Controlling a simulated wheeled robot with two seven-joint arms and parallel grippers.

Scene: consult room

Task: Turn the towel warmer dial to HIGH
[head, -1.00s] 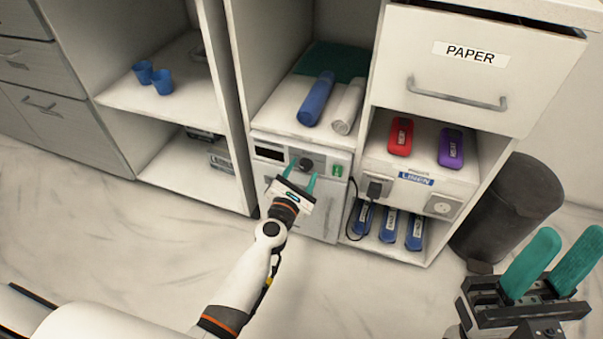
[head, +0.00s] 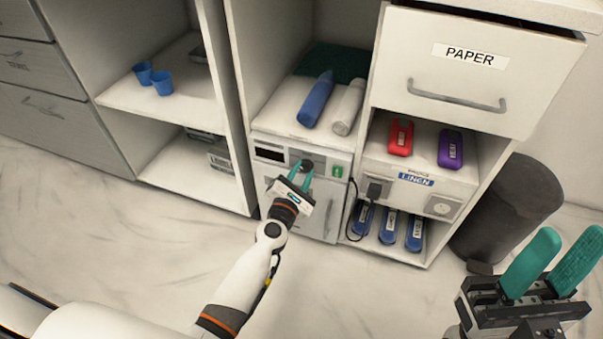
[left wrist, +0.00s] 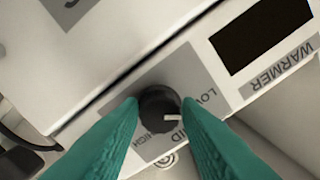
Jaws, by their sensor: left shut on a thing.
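The towel warmer (head: 318,220) is a pale box in the middle lower bay. Its round black dial (head: 306,165) is on the front panel, and it also shows in the left wrist view (left wrist: 156,106). My left gripper (head: 302,170) is shut on the dial, with one green finger on each side of it in the left wrist view (left wrist: 160,106). The dial's white mark points to the right in that view, between the LOW label (left wrist: 207,101) and the partly hidden MID label (left wrist: 178,136). The HIGH label (left wrist: 156,146) is lower. My right gripper (head: 543,270) is open and empty.
A power cord and plug (head: 376,190) are to the right. A dark bin (head: 510,208) stands at right.

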